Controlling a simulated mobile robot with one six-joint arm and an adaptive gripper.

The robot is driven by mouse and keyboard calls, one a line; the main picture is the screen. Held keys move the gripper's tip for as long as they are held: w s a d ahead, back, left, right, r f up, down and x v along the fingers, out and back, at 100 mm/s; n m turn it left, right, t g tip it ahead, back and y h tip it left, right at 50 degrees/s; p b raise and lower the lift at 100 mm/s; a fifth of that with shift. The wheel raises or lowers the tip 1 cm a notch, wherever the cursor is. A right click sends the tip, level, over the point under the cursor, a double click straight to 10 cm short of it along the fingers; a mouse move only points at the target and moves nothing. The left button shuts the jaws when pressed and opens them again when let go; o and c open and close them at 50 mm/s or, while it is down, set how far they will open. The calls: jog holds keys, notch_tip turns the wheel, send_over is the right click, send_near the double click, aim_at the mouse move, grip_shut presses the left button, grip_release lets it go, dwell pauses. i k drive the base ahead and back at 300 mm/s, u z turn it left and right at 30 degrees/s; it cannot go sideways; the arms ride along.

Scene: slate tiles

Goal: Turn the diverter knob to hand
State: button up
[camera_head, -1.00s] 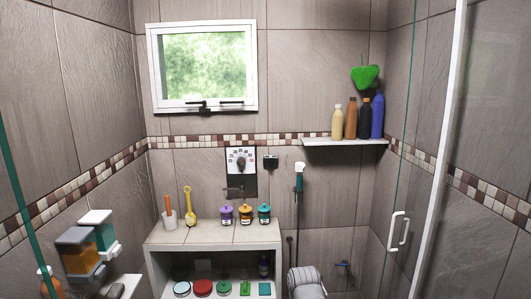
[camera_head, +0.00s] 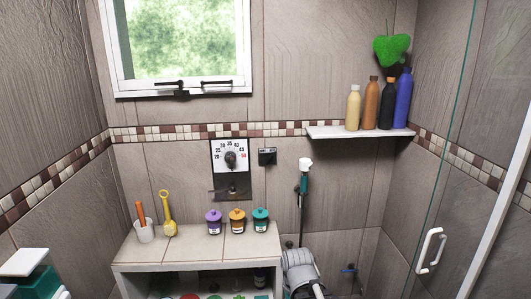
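A shower control panel (camera_head: 218,182) is on the back wall, below the mosaic band. Its upper part is a white dial (camera_head: 218,148) with numbers and a dark round knob (camera_head: 231,158). Below, on the dark plate, is a small dark knob or lever (camera_head: 232,189), which looks like the diverter; its markings and exact direction are too small to tell. A hand shower (camera_head: 304,180) with a white head and teal part hangs upright to the right of the panel. My gripper is not in view.
A shelf (camera_head: 350,133) with several bottles is at the right. A glass door handle (camera_head: 431,250) is at far right.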

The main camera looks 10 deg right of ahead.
aim_at(268, 158)
jog(key=z, duration=0.05)
jog(key=i, duration=1)
jog(key=u, duration=1.45)
jog(key=i, duration=0.2)
jog(key=z, duration=1.5)
